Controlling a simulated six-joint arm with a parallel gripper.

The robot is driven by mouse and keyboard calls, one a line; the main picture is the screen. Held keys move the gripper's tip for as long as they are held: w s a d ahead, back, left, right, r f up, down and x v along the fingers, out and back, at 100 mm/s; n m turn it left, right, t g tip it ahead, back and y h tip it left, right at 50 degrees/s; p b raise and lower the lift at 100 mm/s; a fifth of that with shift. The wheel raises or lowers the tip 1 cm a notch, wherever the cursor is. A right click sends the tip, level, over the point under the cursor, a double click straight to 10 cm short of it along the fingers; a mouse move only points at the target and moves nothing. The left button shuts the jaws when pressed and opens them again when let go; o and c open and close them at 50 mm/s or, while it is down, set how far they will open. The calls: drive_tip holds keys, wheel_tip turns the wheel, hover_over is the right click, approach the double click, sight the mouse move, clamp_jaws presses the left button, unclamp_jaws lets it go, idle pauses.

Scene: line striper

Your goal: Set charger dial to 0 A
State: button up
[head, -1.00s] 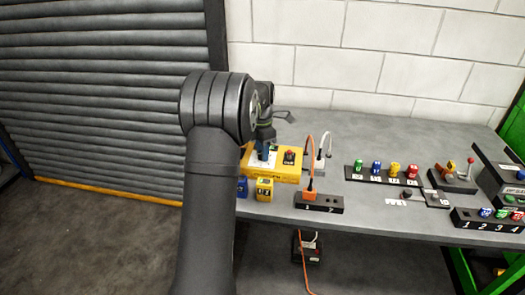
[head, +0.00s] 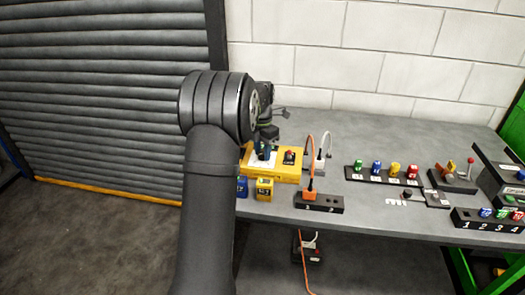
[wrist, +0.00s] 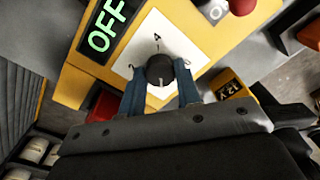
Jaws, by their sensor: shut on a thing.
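The yellow charger (head: 283,178) stands on the bench at its left end. In the wrist view its yellow top (wrist: 90,50) carries a green "OFF" display (wrist: 103,32). The black round dial knob (wrist: 160,66) sits on this plate. My gripper (wrist: 160,82) is shut on the knob, with a blue finger on each side. In the head view my gripper (head: 265,153) is over the charger's left part. My fingers hide part of the scale, so I cannot read the dial setting.
A red button (head: 290,155) is on the charger's right part. A power strip (head: 319,203) with an orange plug (head: 310,193) stands to the right. Two battery blocks, one yellow (head: 264,189), sit in front. Several coloured knobs line a rack (head: 382,177) further right.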

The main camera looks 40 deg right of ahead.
sight(261, 153)
drive_tip(key=shift+r, duration=0.1)
drive_tip(key=o, duration=1)
drive_tip(key=shift+c, duration=0.2)
wheel_tip(261, 153, up, 17)
drive_tip(key=shift+w+r, duration=0.15)
drive_tip(key=shift+w, duration=0.1)
drive_tip(key=f, duration=1.7)
drive_tip(key=shift+s+f, duration=0.25)
drive_tip(key=shift+f, duration=0.05)
drive_tip(key=shift+r, duration=0.15)
